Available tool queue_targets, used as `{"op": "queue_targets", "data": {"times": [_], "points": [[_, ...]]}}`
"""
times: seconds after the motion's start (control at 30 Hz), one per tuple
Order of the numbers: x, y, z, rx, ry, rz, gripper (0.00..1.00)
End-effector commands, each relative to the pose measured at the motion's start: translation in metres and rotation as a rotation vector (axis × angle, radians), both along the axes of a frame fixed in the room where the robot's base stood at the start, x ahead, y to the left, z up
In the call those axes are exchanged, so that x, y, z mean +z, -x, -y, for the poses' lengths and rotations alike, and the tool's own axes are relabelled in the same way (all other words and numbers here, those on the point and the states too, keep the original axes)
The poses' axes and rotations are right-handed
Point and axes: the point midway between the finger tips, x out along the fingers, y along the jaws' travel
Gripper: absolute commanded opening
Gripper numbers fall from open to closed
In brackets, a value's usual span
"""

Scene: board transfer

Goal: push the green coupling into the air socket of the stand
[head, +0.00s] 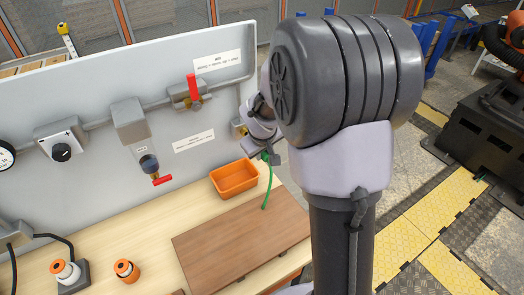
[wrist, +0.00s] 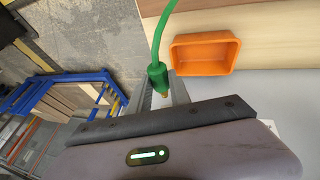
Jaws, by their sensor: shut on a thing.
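The green coupling (wrist: 157,75) is held between the fingers of my gripper (wrist: 162,92). Its brass tip shows between the fingers in the wrist view, and its green hose runs away from it. In the head view, my gripper (head: 264,149) is at the right edge of the grey stand panel (head: 110,75), and the green hose (head: 268,185) hangs down to the wooden board. A small box with a yellowish part (head: 238,127), perhaps the air socket, sits on the panel just left of my wrist. My arm hides part of that area, and I cannot tell whether the coupling touches anything.
An orange bin (head: 234,179) stands on the bench just below my gripper. A brown board (head: 240,240) lies in front of it. Red-handled valves (head: 194,88) and a grey box with a knob (head: 60,145) are on the panel. Orange-and-white parts (head: 126,270) stand at front left.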

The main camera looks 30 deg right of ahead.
Motion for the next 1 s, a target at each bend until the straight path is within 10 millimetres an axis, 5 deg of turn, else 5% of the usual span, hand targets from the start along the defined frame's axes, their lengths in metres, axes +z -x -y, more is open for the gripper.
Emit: {"op": "queue_targets", "data": {"times": [0.33,0.7,1.0], "points": [[-0.001,0.0,0.0,0.0,0.0,0.001,0.0],[0.001,-0.044,-0.001,0.002,0.001,0.001,0.0],[0.0,-0.057,-0.002,0.001,0.0,0.0,0.0]]}}
